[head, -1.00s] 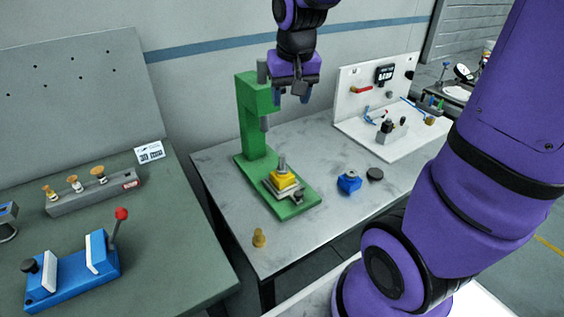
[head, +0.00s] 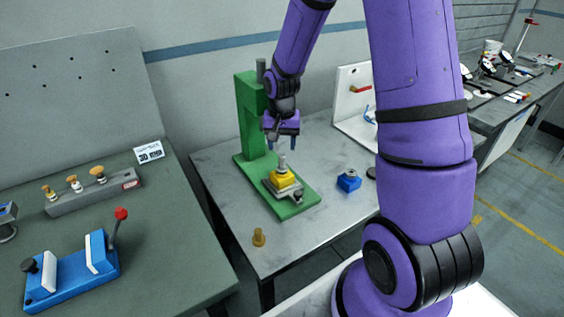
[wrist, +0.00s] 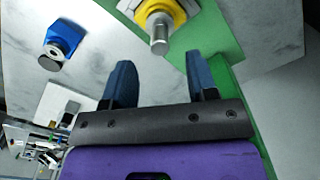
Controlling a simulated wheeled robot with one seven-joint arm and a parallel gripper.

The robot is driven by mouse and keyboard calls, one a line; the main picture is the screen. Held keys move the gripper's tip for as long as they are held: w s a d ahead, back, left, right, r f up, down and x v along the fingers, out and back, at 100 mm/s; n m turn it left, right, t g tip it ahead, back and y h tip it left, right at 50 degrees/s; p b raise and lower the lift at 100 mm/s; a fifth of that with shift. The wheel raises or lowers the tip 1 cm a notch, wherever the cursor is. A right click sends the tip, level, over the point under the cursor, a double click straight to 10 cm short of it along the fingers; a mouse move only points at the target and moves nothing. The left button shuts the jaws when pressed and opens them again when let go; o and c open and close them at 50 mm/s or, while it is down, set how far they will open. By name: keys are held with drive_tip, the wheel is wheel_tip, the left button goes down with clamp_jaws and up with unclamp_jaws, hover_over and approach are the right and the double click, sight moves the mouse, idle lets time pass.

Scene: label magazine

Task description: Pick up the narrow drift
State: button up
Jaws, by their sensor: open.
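A grey upright pin (head: 282,162), which looks like the narrow drift, stands on a yellow block (head: 284,180) on the base of the green press (head: 247,115). My gripper (head: 281,143) is open and empty, above the pin and in front of the press column. In the wrist view the pin (wrist: 159,38) lies beyond the fingertips, roughly between the two fingers (wrist: 160,68) and not touched by them. The yellow block (wrist: 166,10) shows behind it.
A blue block (head: 348,181) stands right of the press, and a small brass piece (head: 259,237) at the table's front left. A grey rack (head: 105,192) with brass-topped pieces and a blue fixture (head: 72,272) are on the left bench. A white board (head: 354,95) stands behind.

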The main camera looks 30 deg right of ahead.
sight(282, 155)
drive_tip(key=shift+f, duration=3.65)
drive_tip(key=shift+c, duration=0.3)
clamp_jaws()
